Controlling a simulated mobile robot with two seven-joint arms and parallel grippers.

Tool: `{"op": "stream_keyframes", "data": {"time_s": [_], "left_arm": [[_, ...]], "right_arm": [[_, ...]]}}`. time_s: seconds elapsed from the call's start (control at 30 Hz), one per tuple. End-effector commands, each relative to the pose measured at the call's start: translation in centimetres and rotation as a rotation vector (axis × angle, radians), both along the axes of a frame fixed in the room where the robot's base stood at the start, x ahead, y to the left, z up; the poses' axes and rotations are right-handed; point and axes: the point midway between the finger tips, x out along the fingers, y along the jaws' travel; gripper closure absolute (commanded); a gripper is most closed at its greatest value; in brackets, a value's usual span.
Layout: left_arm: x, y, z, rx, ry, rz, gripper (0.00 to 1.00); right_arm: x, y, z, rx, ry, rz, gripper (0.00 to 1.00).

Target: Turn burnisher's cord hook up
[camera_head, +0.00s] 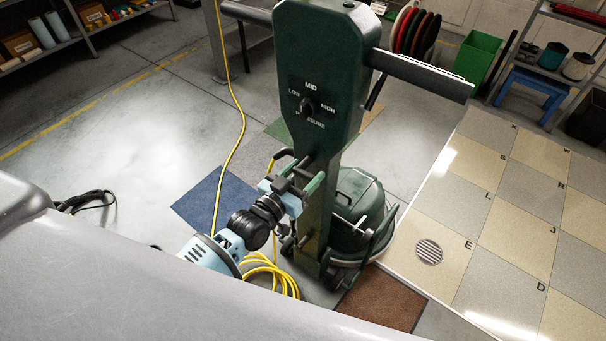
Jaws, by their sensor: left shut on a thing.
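The burnisher (318,110) is dark green and stands upright, with a crossbar handle at its top, a pressure dial (307,107) on its column and a round base (358,208) behind. My left gripper (297,177) is at the column's left side, below the dial, shut on the cord hook (284,153). The hook's dark bent end shows above the fingers; its pivot is largely hidden by my gripper. A lower hook-like piece (307,238) is on the column below. A yellow cord (240,125) hangs at the left, with loops (270,274) low by the column. My right gripper is out of view.
A grey surface (150,290) fills the lower left foreground. Colored floor pads, including blue (208,193) and brown (383,300), lie around the burnisher. Checkered flooring (520,210) is at right. Shelves, a green bin (478,56) and round pads stand behind. Open floor lies left.

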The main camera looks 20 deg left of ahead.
Motion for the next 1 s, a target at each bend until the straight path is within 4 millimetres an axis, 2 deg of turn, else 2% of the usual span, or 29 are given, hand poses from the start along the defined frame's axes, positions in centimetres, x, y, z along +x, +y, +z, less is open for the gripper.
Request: {"op": "stream_keyframes", "data": {"time_s": [1.0], "left_arm": [[0.3,0.9,1.2,-0.908,0.333,0.000,0.63]], "right_arm": [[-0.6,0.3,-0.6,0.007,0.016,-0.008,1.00]]}}
